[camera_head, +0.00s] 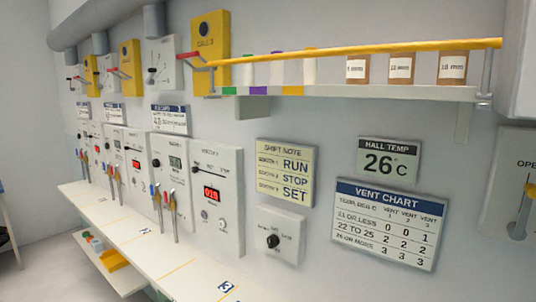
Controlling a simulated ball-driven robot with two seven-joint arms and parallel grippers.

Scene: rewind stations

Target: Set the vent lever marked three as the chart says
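The vent chart (384,225) hangs on the wall at right, with a blue header and columns for vents 1, 2 and 3. Its rows seem to read 21 or less: 0, 0, 1; 22 to 25: 2, 2, 2; 26 or more: 3, 3, 3. The hall temp sign (388,160) above it shows 26 °C. A white plate with a dark-knobbed lever (161,63) is high on the wall under a grey duct; I cannot read any number on it. Neither of my grippers shows.
A wall shelf (370,93) with a yellow front rail holds brown and white containers. Control panels (216,200) line the wall above a long white ledge (150,245). A yellow-knobbed lever (524,210) is at the right edge. Floor shows at lower left.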

